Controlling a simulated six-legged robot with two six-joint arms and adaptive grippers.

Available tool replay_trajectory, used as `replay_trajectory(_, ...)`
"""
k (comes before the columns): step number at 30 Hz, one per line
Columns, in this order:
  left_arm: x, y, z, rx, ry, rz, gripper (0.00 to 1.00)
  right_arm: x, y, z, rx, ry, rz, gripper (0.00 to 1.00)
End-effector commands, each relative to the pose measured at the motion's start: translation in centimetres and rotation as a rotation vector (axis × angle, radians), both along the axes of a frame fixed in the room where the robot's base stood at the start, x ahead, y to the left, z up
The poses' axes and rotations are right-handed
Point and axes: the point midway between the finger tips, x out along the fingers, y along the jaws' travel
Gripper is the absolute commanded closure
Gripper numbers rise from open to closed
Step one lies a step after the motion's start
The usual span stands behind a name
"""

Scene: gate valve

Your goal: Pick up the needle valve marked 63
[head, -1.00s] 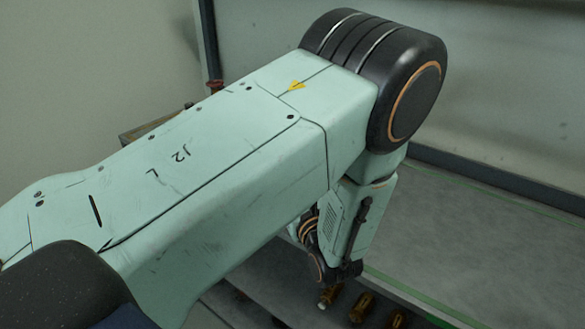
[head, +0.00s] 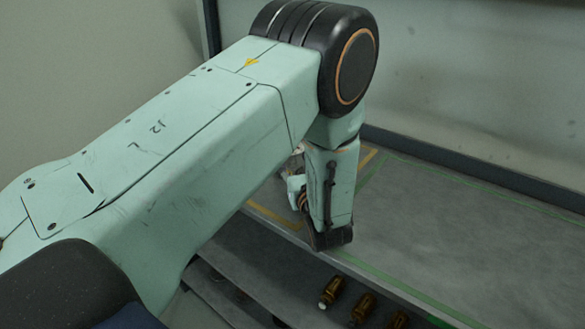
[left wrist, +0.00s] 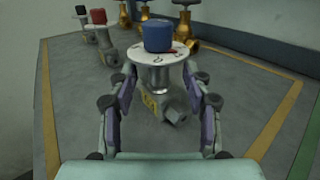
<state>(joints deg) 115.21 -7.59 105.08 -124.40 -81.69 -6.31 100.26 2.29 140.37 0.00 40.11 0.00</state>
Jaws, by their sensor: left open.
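In the left wrist view a metal valve with a blue cap (left wrist: 158,36), a white round dial and a silver body stands on the grey surface. A yellow tag (left wrist: 150,102) is on its body, but its number is too small to read. My left gripper (left wrist: 160,82) is open, with one finger on each side of the valve's body below the dial. I cannot tell whether the fingers touch it. In the head view my own arm hides most of this gripper and the valve. My right gripper is not in view.
A silver valve with a red cap (left wrist: 100,28) and several brass valves (left wrist: 186,28) stand behind in the left wrist view. The grey surface (head: 450,225) to the right is clear, bounded by a wall.

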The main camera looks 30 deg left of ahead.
Motion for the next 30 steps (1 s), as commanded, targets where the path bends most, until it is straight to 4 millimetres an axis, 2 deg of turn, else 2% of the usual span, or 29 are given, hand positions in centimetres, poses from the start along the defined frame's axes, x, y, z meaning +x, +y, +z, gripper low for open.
replay_trajectory(10, 0.58, 0.48, -0.01, 0.001, 0.001, 0.0, 0.51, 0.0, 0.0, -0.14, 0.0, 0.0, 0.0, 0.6)
replay_trajectory(27, 0.55, 0.47, 0.0, 0.0, 0.0, 0.001, 0.99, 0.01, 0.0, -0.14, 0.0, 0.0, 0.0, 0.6)
replay_trajectory(30, 0.56, 0.48, 0.03, 0.001, -0.001, 0.001, 1.0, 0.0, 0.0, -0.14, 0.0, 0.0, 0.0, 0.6)
